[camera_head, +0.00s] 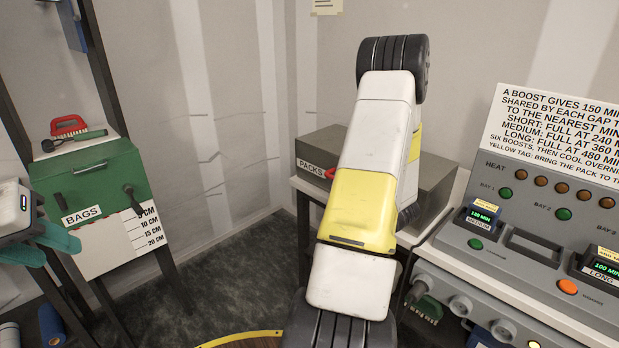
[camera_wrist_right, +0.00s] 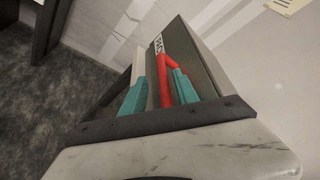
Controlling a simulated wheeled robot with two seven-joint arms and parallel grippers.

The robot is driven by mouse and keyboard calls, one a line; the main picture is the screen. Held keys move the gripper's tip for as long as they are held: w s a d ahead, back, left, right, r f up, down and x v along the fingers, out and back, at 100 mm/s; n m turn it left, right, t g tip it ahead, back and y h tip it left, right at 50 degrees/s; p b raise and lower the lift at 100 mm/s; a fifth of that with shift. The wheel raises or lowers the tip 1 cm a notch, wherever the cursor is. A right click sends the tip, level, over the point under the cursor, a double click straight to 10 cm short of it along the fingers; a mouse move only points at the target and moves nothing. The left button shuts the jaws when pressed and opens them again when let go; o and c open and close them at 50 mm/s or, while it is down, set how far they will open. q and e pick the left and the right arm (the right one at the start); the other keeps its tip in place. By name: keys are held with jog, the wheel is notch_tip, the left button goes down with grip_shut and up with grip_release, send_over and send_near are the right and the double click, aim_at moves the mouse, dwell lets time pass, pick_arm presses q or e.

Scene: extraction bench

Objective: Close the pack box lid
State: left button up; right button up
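The pack box (camera_head: 436,184) is a grey box marked PACKS on a bench against the back wall. Its top looks flat and down, but my right arm covers the middle, so I cannot tell if the lid is fully shut. Its red handle (camera_head: 331,173) shows at the front. In the right wrist view, my right gripper (camera_wrist_right: 160,85) has its teal fingers apart at the box front, with the red handle (camera_wrist_right: 167,85) between them, close to the right finger. My left gripper (camera_head: 40,246) is at the left edge, teal fingers apart, empty and far from the box.
A grey control panel (camera_head: 535,245) with buttons and displays is at right, close to the pack box. Dark floor lies open between.

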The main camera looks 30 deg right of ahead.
jog(key=v, duration=0.4)
dwell(0.4)
jog(key=w+a+r+n+g+y, duration=0.1)
jog(key=a+r+n+y, duration=0.3)
jog(key=a, duration=0.5)
jog(key=w+a+r+n+g+y, duration=0.1)
jog(key=w+a+r+n+y, duration=0.25)
jog(key=a, duration=0.55)
jog(key=s+a+r+n+g+y, duration=0.25)
jog(key=s+a+r+n, duration=0.2)
jog(key=a, duration=0.35)
jog(key=s+a+r+n+g+y, duration=0.1)
jog(key=s+a+r+n+g, duration=0.3)
jog(key=a, duration=0.4)
jog(key=s+a+r+n+h, duration=0.1)
jog(key=s+r+n+h, duration=0.2)
jog(key=s+n+h, duration=0.5)
jog(key=s+n, duration=0.1)
jog(key=s, duration=0.4)
jog(key=shift+n+g, duration=0.3)
jog(key=shift+g, duration=0.05)
